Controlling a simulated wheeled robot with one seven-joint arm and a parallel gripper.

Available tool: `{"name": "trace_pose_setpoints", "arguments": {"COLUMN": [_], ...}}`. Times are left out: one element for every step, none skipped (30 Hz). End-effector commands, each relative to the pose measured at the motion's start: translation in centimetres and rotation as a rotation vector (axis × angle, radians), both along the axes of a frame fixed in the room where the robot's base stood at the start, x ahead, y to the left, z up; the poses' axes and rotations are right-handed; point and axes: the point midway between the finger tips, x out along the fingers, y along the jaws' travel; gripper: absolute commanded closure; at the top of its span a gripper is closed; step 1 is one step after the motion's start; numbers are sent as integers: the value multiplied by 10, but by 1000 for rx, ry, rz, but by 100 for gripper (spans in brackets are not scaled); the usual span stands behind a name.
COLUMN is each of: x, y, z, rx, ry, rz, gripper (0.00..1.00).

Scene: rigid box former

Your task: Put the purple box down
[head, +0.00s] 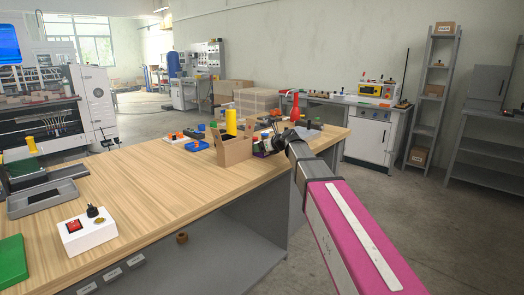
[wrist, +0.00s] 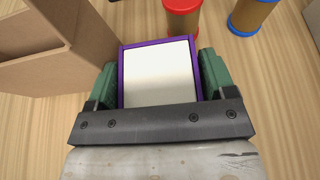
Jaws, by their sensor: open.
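The purple box (wrist: 121,75) shows in the wrist view with purple walls and a pale, flat top face. It lies between the two green fingertips of my gripper (wrist: 160,78), which is open around it. Whether a fingertip still touches a side is hard to tell. In the head view a small purple patch of the box (head: 259,151) shows at the far end of the wooden table (head: 130,185), beside my gripper (head: 274,144). The underside of the box is hidden, so its contact with the table cannot be seen.
An open cardboard box (head: 236,151) stands just left of the purple box; its wall (wrist: 75,35) is close in the wrist view. A red-lidded jar (wrist: 183,8) and a blue-rimmed jar (wrist: 248,15) stand beyond. A white switch box (head: 88,234) is nearer; the table's middle is clear.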

Motion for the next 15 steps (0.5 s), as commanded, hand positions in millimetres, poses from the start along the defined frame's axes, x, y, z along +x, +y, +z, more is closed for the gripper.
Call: {"name": "trace_pose_setpoints", "arguments": {"x": [0, -1, -1, -1, -1, -1, -1, -1, -1, -1, -1, -1, -1, -1, -1], "y": [0, 0, 0, 0, 0, 0, 0, 0, -1, -1, -1, -1, -1, -1, -1], "z": [0, 0, 0, 0, 0, 0, 0, 0, 0, 0, 0, 0, 0, 0, 0], "rx": [0, 0, 0, 0, 0, 0, 0, 0, 0, 0, 0, 0, 0, 0, 0], "ry": [0, 0, 0, 0, 0, 0, 0, 0, 0, 0, 0, 0, 0, 0, 0], "rz": [0, 0, 0, 0, 0, 0, 0, 0, 0, 0, 0, 0, 0, 0, 0], "gripper": [23, 23, 23, 30, 40, 53, 57, 57, 62, 62, 61, 61, 61, 61, 61]}}
